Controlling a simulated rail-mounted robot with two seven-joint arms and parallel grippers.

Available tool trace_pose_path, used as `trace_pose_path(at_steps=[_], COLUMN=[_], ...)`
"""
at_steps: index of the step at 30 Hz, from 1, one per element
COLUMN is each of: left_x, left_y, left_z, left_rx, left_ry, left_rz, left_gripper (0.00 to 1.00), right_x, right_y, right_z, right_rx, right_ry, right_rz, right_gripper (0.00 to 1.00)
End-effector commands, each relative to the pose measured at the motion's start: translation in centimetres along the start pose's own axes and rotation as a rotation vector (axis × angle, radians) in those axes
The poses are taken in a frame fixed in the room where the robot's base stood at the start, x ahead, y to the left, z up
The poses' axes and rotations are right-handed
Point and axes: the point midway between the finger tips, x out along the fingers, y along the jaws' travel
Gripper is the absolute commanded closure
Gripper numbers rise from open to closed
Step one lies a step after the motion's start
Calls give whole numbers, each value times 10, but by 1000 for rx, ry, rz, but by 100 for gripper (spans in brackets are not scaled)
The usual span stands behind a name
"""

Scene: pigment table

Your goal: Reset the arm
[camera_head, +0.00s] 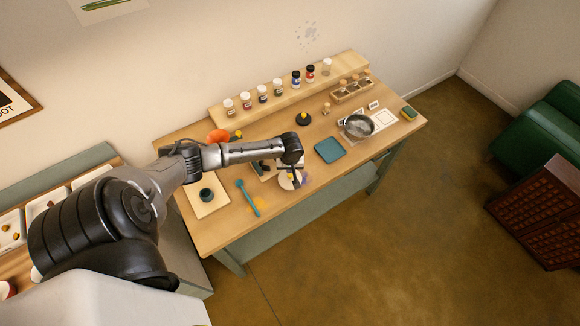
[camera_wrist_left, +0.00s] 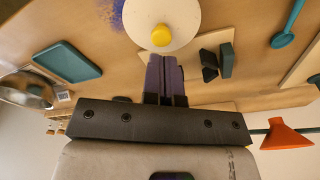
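My left arm reaches in from the left over the table, and its gripper (camera_head: 293,174) points down above a pale round disc (camera_head: 287,184). In the left wrist view the two dark purple-tinted fingers (camera_wrist_left: 165,60) lie side by side, shut with nothing visible between them. Their tips appear close to the white disc (camera_wrist_left: 180,18) and its yellow knob (camera_wrist_left: 160,36); I cannot tell whether they touch. Purple powder (camera_wrist_left: 108,12) shows beside the disc. My right gripper is not in view.
The wooden table (camera_head: 235,236) holds a teal tray (camera_head: 329,150), a teal spoon (camera_head: 248,198), a metal bowl (camera_head: 358,126) and a small dark teal pot (camera_head: 206,194). An orange funnel (camera_head: 217,136) stands near my forearm. Several jars line the back shelf (camera_head: 290,93).

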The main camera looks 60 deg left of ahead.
Motion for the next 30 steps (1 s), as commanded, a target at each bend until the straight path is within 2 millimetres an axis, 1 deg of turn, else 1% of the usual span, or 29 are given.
trace_pose_path(at_steps=[30], left_x=[30], left_y=[0], left_z=[4], left_rx=[0], left_ry=[-1], left_rz=[0], left_gripper=[100], right_x=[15], right_y=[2], right_z=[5], right_rx=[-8], right_ry=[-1], right_rz=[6], right_gripper=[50])
